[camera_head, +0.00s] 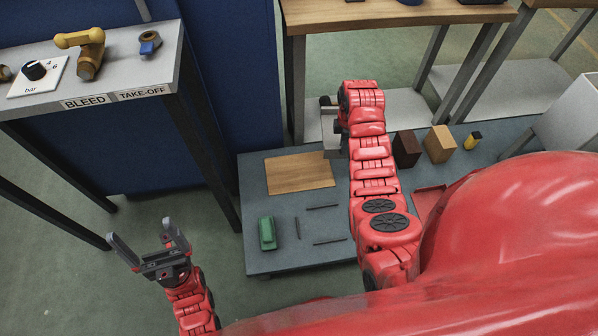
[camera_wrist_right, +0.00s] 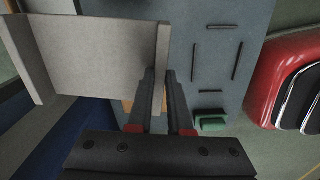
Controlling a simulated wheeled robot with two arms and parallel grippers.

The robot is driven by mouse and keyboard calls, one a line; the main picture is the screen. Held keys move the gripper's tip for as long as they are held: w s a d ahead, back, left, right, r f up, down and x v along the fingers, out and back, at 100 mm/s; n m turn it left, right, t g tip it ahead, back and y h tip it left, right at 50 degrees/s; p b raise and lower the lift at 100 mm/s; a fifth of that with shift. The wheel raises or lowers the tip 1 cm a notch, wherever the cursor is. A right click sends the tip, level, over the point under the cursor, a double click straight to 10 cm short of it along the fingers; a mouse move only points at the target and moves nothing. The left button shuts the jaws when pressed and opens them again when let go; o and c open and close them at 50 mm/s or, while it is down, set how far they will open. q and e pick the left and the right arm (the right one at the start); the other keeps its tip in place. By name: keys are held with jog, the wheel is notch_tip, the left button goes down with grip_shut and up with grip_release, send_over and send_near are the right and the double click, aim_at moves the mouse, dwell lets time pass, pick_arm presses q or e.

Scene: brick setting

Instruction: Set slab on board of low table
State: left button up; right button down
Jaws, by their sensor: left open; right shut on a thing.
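A pale grey slab (camera_head: 331,130) with upright edge strips is held by my right gripper (camera_head: 328,103) above the far side of the low table (camera_head: 259,221). In the right wrist view the slab (camera_wrist_right: 95,55) fills the upper left, and my right gripper (camera_wrist_right: 160,76) is shut on its near edge strip. The brown wooden board (camera_head: 300,173) lies flat on the table, left of my right arm. A small part of the board (camera_wrist_right: 128,106) shows below the slab in the wrist view. My left gripper (camera_head: 148,240) is open and empty, left of the low table.
A green block (camera_head: 267,233) and several thin dark strips (camera_head: 322,206) lie in front of the board. A dark brown block (camera_head: 406,148), a tan block (camera_head: 439,144) and a yellow-black item (camera_head: 472,140) stand right of my arm. A labelled bench (camera_head: 150,70) is at the left.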

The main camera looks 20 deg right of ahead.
jog(key=s+a+f+n, duration=0.4)
jog(key=s+f+n, duration=0.2)
jog(key=s+f, duration=0.7)
jog(key=b, duration=0.3)
send_near(312, 180)
jog(key=s+a, duration=0.2)
jog(key=s, duration=0.1)
jog(key=shift+s+d+f+b, duration=0.15)
jog(key=shift+f+b, duration=0.6)
jog(key=shift+f, duration=0.85)
jog(key=c, duration=0.8)
grip_release()
jog(key=shift+c, duration=0.2)
